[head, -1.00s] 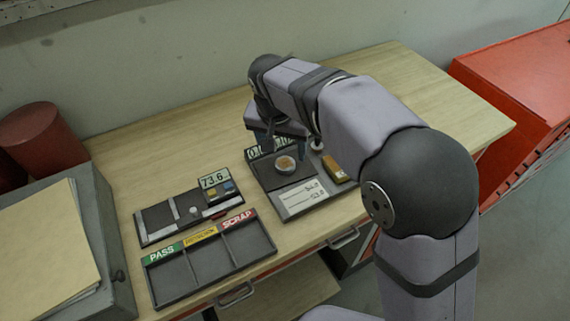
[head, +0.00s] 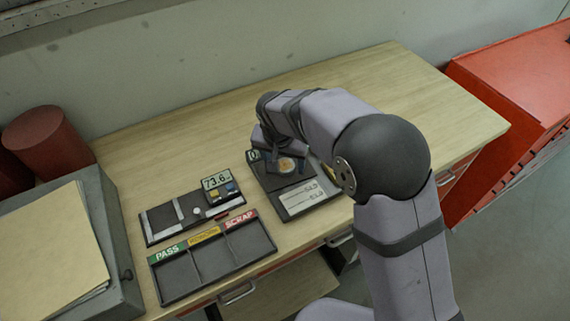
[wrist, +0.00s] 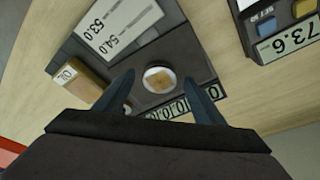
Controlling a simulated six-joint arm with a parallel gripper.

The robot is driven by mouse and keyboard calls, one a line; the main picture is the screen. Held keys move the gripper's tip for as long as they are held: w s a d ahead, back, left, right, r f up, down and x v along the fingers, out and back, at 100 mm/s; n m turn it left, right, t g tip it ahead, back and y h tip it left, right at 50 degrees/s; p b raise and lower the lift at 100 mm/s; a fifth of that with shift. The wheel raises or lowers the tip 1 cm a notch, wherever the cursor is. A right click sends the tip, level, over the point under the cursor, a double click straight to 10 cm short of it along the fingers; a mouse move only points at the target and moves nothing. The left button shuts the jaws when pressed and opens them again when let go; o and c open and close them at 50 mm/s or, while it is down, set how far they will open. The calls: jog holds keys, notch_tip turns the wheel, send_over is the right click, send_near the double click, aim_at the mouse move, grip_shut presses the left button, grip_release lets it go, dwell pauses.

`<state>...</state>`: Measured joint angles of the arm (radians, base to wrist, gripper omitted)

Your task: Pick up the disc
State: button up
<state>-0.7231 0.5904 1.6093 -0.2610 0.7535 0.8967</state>
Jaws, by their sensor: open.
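The disc (wrist: 160,79) is a small round brownish-orange piece with a pale rim. It rests on the dark plate of a scale-like device (wrist: 183,48). In the head view the disc (head: 286,165) shows just below my wrist. My gripper (wrist: 161,82) is open, its two fingers to either side of the disc in the wrist view. I cannot tell how far above the disc the fingertips are.
A gauge reading 73.6 (head: 216,181) stands left of the scale. A sorting tray marked PASS, a yellow label and SCRAP (head: 213,266) lies in front of it. A brass-coloured block (wrist: 78,82) sits beside the disc's plate. A grey box with papers (head: 124,291) stands at the left.

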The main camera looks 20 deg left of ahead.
aim_at(284, 166)
jog(key=c, duration=1.4)
jog(key=shift+r, duration=0.1)
notch_tip(284, 166, up, 10)
jog(key=b, duration=0.3)
